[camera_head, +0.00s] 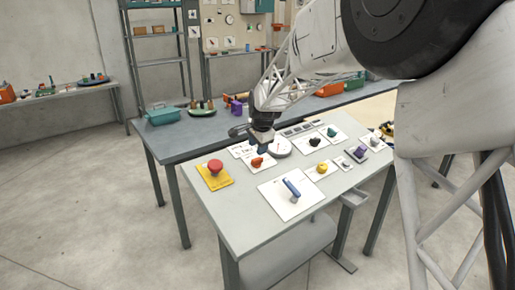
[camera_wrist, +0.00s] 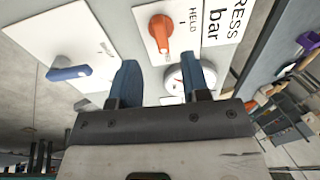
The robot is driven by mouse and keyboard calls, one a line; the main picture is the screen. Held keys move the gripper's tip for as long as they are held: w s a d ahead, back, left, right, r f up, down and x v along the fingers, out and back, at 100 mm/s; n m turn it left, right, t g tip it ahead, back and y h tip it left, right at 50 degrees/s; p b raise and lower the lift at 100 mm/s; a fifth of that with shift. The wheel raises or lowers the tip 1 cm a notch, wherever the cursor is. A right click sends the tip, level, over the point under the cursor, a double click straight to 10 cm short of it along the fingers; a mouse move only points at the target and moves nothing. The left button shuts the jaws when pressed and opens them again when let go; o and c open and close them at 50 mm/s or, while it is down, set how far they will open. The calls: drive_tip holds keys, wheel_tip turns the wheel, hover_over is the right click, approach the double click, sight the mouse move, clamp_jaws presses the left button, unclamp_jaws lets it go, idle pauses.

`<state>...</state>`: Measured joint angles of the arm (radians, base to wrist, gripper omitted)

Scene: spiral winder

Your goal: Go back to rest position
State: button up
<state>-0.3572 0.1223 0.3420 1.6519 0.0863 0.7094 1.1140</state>
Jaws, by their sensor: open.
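My gripper (camera_head: 262,146) is above the back part of the grey control table (camera_head: 245,222), near an orange knob (camera_head: 257,161) on a white plate. In the wrist view my gripper (camera_wrist: 159,78) has its two blue fingers apart with nothing held between them. The orange knob (camera_wrist: 161,33) shows beyond the fingertips there, apart from them. A round white gauge (camera_wrist: 174,80) is partly hidden behind the right finger. The blue lever (camera_wrist: 70,73) on its white plate lies to the left.
A red mushroom button (camera_head: 215,166) on a yellow plate stands at the table's left. The blue lever (camera_head: 291,188), a yellow knob (camera_head: 322,168) and a purple knob (camera_head: 361,151) stand to the right. Behind is a bench with a teal box (camera_head: 163,115).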

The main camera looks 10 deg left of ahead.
drive_tip(key=shift+d, duration=0.1)
drive_tip(key=s+d+r+n+h, duration=0.15)
drive_tip(key=s+d+r, duration=0.35)
drive_tip(key=s+d, duration=0.6)
drive_tip(key=s+d+r+n, duration=0.35)
drive_tip(key=s+d, duration=0.55)
drive_tip(key=s, duration=0.3)
drive_tip(key=s+d+f+n, duration=0.1)
drive_tip(key=s+d, duration=0.2)
drive_tip(key=s, duration=0.6)
drive_tip(key=s+d+f+n, duration=0.1)
drive_tip(key=s+d, duration=0.3)
drive_tip(key=s, duration=0.5)
drive_tip(key=s+d+f+n, duration=0.1)
drive_tip(key=s+d, duration=0.3)
drive_tip(key=s, duration=0.4)
drive_tip(key=shift+s+f+n+g+h, duration=0.3)
drive_tip(key=shift+s+n+h, duration=0.1)
drive_tip(key=shift+n, duration=0.2)
